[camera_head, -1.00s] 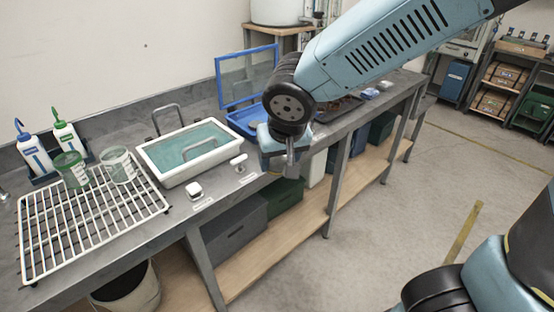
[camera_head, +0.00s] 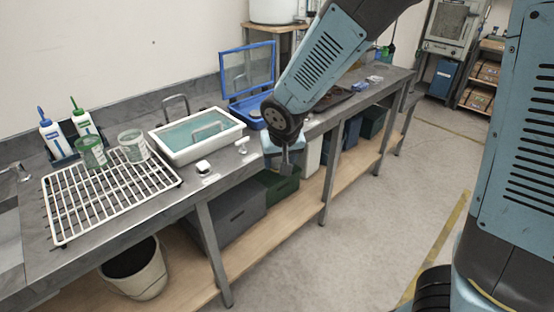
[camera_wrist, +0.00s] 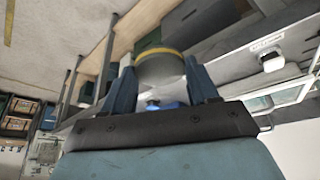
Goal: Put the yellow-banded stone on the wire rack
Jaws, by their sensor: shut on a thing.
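The yellow-banded stone (camera_wrist: 160,70) is grey with a yellow band near its far end. In the wrist view it sits between the two fingers of my gripper (camera_wrist: 161,82), which are shut on it. In the head view my gripper (camera_head: 285,166) hangs in front of the bench's front edge, right of the white tub; the stone is hard to make out there. The white wire rack (camera_head: 110,194) lies on the bench at the left, well apart from my gripper. Two jars, one green (camera_head: 92,153) and one clear (camera_head: 133,146), stand at its back edge.
A white tub of greenish liquid (camera_head: 197,153) with handles stands between the rack and my gripper. A small white item (camera_head: 203,168) lies before it. Squeeze bottles (camera_head: 52,132) stand behind the rack. The rack's front and middle are bare.

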